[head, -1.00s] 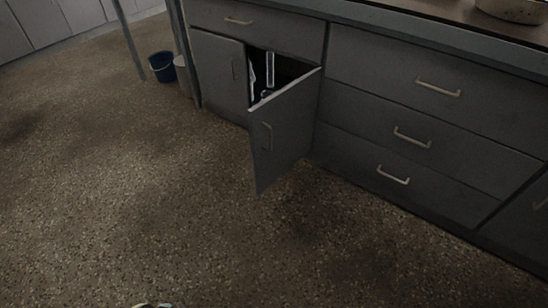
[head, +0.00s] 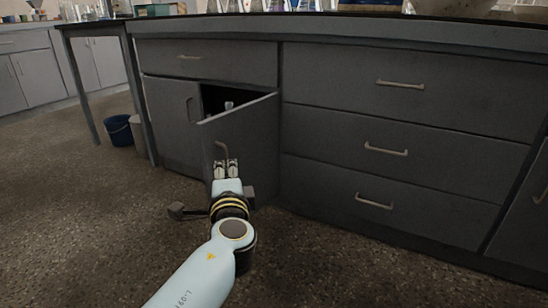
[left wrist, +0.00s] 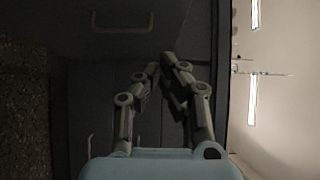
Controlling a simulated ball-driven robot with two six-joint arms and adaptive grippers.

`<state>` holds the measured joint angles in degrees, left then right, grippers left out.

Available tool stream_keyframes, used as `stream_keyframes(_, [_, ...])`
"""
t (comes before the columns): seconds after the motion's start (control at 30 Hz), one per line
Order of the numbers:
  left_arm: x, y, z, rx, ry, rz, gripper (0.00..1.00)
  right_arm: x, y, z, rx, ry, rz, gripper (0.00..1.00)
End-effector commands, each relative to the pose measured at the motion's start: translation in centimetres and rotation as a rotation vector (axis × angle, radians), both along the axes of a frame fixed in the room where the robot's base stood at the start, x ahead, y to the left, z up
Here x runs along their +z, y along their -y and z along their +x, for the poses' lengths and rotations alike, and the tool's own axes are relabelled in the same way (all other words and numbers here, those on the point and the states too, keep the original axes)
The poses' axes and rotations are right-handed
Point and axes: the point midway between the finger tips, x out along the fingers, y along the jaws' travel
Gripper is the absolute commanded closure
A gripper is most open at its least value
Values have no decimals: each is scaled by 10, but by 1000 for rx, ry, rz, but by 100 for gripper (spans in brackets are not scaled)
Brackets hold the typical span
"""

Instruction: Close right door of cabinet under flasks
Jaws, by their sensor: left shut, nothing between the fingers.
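The right cabinet door (head: 258,135) is grey and stands partly open, swung out from the dark cabinet opening (head: 216,100). Its bent handle (head: 221,148) is on its free edge side. The left cabinet door (head: 172,120) is shut. My left gripper (head: 226,163) is in front of the right door, close to its handle; whether it touches the door is unclear. In the left wrist view its fingers (left wrist: 165,65) come together with nothing held. Several flasks (head: 235,6) stand on the bench above. My right gripper is not in view.
A column of drawers (head: 410,110) is to the right of the open door, with protruding handles. A table leg (head: 140,100) and a blue bucket (head: 118,130) are to the left. The speckled floor (head: 100,220) in front is clear.

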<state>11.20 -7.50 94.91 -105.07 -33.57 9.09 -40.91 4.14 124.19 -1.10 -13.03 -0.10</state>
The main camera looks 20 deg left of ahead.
Motion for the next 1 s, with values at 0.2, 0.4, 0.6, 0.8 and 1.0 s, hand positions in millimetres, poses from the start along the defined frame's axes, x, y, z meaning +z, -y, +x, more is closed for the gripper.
stream_keyframes(0.2, [-1,-10,16,-1,0,2,100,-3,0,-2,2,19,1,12])
stream_keyframes(0.4, [-2,-34,50,-1,-2,3,100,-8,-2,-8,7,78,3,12])
stream_keyframes(0.6, [-4,-57,85,-1,-5,2,100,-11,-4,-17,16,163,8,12])
stream_keyframes(0.8, [-3,-85,89,-1,-5,2,100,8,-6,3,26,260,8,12])
stream_keyframes(1.0, [-2,-94,90,-1,-4,-1,100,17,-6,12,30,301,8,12])
